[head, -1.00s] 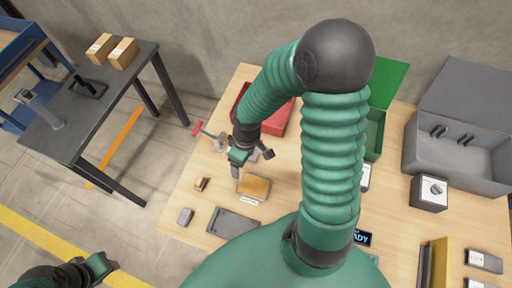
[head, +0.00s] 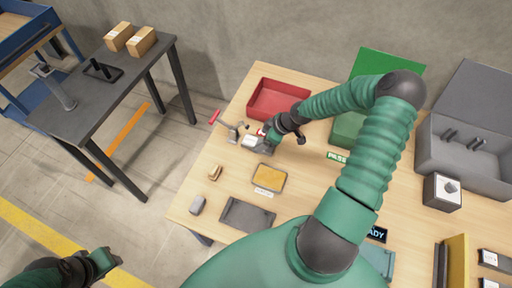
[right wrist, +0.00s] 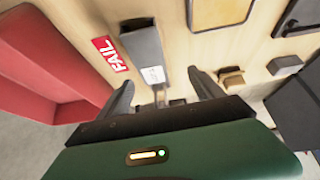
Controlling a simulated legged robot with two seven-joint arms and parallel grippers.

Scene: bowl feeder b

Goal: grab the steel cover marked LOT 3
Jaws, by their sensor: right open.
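A grey steel piece with a small white label (right wrist: 142,48) lies on the table in the right wrist view, just beyond my fingers; the label's writing is too small to read, so I cannot confirm LOT 3. It also shows in the head view (head: 253,145), partly covered by my right gripper. My right gripper (right wrist: 160,80) is open and empty, its two fingers apart with the near end of the grey piece ahead of the gap. In the head view the right gripper (head: 270,140) is low over the table. My left gripper (head: 103,261) is at the lower left, away from the table.
A red bin (head: 277,100) stands behind the gripper, with a red FAIL label (right wrist: 110,54) beside the grey piece. A red-handled clamp (head: 229,131) is to the left. A yellow-topped tray (head: 268,178), small blocks and a dark tray (head: 247,215) lie nearer.

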